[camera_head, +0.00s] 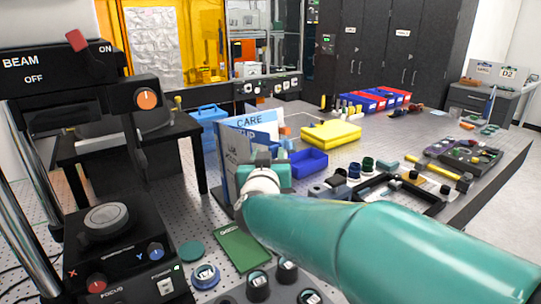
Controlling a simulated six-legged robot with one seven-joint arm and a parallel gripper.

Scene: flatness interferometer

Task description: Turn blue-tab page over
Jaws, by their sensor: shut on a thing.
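A stand of upright pages (230,175) is at the centre-left of the bench. One page with a blue and white face reading "CARE" (250,124) stands behind, and a greyer page with small print faces me at a steep angle. No blue tab can be made out clearly. My gripper (262,160) is up against the pages from the right, shut on a page. My teal wrist and arm hide its fingertips and the lower right of the stand, so the exact grip point and which page it holds are hard to tell.
A blue bin (308,163) and a yellow box (331,133) stand right of the pages. A green board (241,248) lies in front. A black instrument with knobs (118,250) and metal posts is at left. Small dark parts crowd the bench right of my arm.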

